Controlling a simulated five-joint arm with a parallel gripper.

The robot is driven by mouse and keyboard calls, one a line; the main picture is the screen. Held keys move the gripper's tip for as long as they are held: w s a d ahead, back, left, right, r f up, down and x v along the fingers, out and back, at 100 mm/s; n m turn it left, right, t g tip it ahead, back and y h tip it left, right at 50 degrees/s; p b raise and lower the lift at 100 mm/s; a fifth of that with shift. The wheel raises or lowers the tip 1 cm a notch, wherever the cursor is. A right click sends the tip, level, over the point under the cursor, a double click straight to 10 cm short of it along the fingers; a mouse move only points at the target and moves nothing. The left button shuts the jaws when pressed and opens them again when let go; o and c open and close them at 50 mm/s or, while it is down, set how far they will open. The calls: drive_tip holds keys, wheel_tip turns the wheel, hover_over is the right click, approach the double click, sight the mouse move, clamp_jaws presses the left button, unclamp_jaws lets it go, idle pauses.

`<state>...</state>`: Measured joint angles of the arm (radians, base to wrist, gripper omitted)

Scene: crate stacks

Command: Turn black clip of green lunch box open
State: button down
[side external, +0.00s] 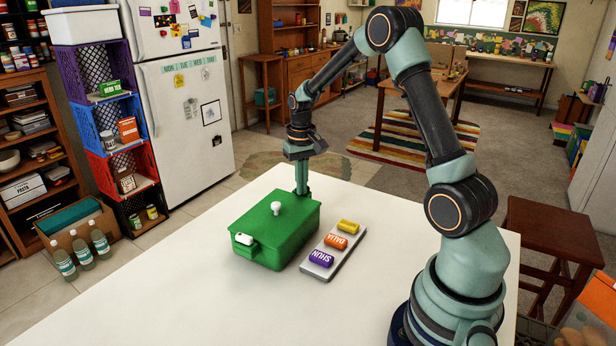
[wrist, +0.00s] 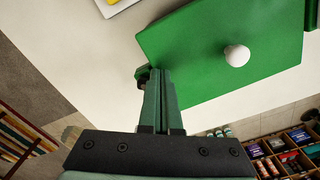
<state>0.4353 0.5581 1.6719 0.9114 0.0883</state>
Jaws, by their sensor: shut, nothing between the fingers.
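The green lunch box (side external: 275,230) stands shut on the white table, with a white knob (side external: 276,208) on its lid. A white clip (side external: 244,239) is on its near end. In the wrist view the box (wrist: 215,55) fills the upper right. My gripper (side external: 302,188) points down at the far end of the box. In the wrist view my gripper (wrist: 155,75) has its fingers together, at the box's edge. A small dark piece (wrist: 142,74), probably the black clip, shows just left of the fingertips, partly hidden by them. I cannot tell whether they touch. The box hides this end in the side view.
A grey tray (side external: 318,260) with purple, orange and yellow labelled pieces lies right of the box. The white table (side external: 170,290) is clear at the front and left. Stacked crates (side external: 125,165), bottles and a fridge stand beyond the table.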

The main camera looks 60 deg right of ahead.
sight(294, 197)
drive_tip(key=shift+w+d, duration=0.15)
drive_tip(key=shift+w, duration=0.8)
idle(0.7)
drive_tip(key=shift+a, duration=0.4)
wheel_tip(294, 197, up, 7)
idle(1.2)
drive_tip(key=s+a+r+n+t, duration=0.3)
drive_tip(key=s+a+r, duration=0.3)
drive_tip(key=a+r, duration=0.4)
drive_tip(key=s+a+f+n+t, duration=0.1)
drive_tip(key=s+a+n+t, duration=0.1)
drive_tip(key=s+a, duration=0.6)
drive_tip(key=shift+a+n+t, duration=0.25)
drive_tip(key=shift+n+t, duration=0.05)
drive_tip(key=shift+n, duration=0.2)
